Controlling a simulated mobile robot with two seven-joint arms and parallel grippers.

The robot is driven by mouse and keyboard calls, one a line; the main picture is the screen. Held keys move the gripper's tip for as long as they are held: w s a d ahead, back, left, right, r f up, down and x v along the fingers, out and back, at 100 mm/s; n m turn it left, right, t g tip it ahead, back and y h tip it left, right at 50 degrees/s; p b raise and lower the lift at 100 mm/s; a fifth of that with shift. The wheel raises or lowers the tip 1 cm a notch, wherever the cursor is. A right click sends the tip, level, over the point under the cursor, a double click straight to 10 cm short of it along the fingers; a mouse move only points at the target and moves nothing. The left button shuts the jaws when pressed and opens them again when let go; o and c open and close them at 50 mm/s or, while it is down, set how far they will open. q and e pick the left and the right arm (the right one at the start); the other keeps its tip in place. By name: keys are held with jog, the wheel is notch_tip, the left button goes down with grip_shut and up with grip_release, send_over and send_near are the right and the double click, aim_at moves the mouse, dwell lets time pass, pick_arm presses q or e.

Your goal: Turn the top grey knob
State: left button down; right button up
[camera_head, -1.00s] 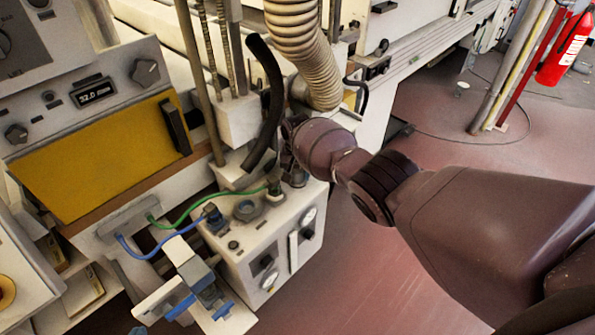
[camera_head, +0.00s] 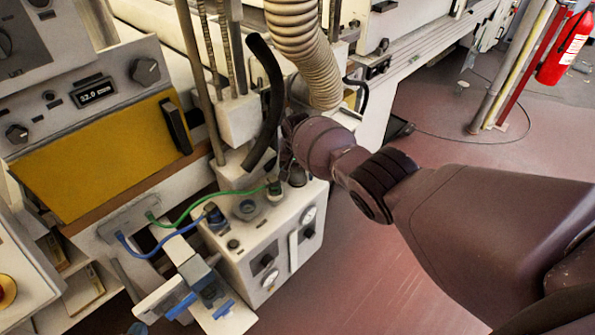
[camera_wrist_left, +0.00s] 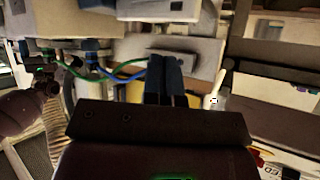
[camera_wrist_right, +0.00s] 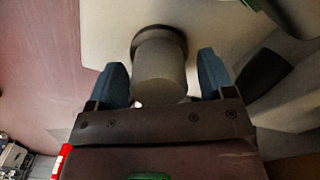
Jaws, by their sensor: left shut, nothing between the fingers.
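A grey cylindrical knob (camera_wrist_right: 160,72) stands out from a pale panel in the right wrist view. My right gripper (camera_wrist_right: 168,75) is open, with one blue finger on each side of the knob and a visible gap at each side. My left gripper (camera_wrist_left: 166,62) is shut and empty in the left wrist view, in front of a pale slotted plate (camera_wrist_left: 205,50). I cannot make it out clearly in the head view.
A black hose (camera_head: 268,95) and a ribbed duct (camera_head: 300,45) hang close to my right wrist. Green (camera_head: 195,202) and blue (camera_head: 150,250) cables run to the box. A white and blue fixture (camera_head: 165,297) stands in front. Open floor lies at the right.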

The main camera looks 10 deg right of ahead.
jog(key=shift+r+p, duration=0.4)
jog(key=shift+r, duration=0.2)
notch_tip(320, 180, up, 8)
jog(key=p, duration=0.3)
jog(key=shift+r, duration=0.7)
pick_arm(q)
jog(key=shift+s+a+r, duration=0.15)
jog(key=shift+s+r, duration=0.55)
jog(key=shift+r, duration=0.3)
pick_arm(e)
jog(key=shift+r, duration=0.1)
pick_arm(q)
jog(key=shift+r, duration=0.2)
